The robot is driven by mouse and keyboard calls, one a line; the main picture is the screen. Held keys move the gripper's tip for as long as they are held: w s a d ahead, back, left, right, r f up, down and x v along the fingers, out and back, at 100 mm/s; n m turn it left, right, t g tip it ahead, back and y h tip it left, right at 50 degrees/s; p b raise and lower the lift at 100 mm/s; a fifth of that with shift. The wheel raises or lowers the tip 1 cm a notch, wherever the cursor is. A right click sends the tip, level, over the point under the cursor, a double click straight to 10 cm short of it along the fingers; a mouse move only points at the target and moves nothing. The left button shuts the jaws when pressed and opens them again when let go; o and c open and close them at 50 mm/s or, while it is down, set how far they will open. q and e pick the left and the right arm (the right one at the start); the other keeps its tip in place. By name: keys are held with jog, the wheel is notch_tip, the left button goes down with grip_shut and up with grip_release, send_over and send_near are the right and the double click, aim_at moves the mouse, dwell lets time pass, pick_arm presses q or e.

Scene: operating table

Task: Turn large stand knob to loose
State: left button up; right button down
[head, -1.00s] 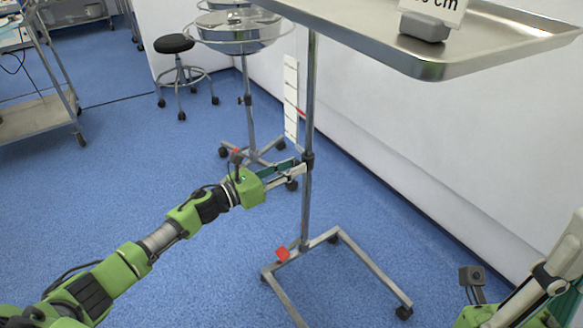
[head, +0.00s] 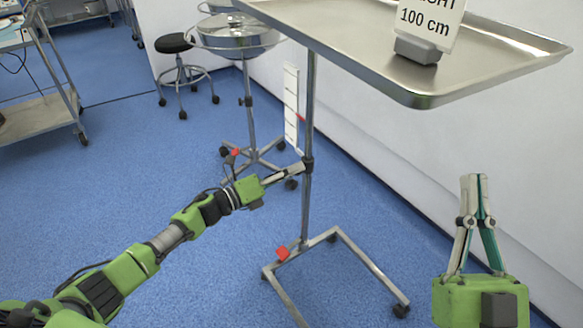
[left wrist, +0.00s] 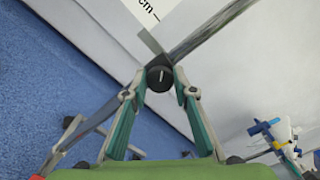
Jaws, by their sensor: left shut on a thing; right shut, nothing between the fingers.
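The large stand (head: 309,110) has an upright steel pole under a wide metal tray (head: 480,85). Its dark knob sits on the pole collar (head: 308,163). The black round knob (left wrist: 160,78) with a white line mark shows in the left wrist view. My left gripper (head: 300,170) is shut on this knob; in the left wrist view its two fingertips (left wrist: 160,82) press on either side of it. My right gripper (head: 474,180) is at the lower right in the head view, pointing up, shut and empty, apart from the stand.
A "100 cm" sign (head: 428,22) stands on the tray. A white scale strip (head: 291,108) is behind the pole. The stand's base (head: 370,275) has a red pedal (head: 282,253). A basin stand (head: 245,100), stool (head: 178,60) and trolley (head: 40,110) are further back.

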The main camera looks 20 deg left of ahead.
notch_tip(320, 180, down, 18)
jog(key=w+d+g+h+p, duration=0.2)
jog(key=w+g+h+p, duration=0.15)
jog(key=g, duration=0.65)
pick_arm(q)
jog(key=shift+f+n+p, duration=0.2)
jog(key=shift+n+p, duration=1.8)
jog(key=shift+n, duration=12)
pick_arm(e)
jog(key=s+d+f+g+h, duration=0.1)
jog(key=s+d+f+g, duration=0.2)
jog(key=s, duration=0.6)
jog(key=s+d+f+m+g+h, duration=0.1)
jog(key=s+d+f+g+h, duration=0.1)
jog(key=s+f+g, duration=0.5)
jog(key=shift+s+d+f+g, duration=0.35)
jog(key=shift+s+f, duration=0.55)
jog(key=shift+f, duration=0.9)
pick_arm(q)
jog(key=o, duration=1.1)
jog(key=shift+s, duration=0.1)
pick_arm(e)
jog(key=shift+d, duration=0.1)
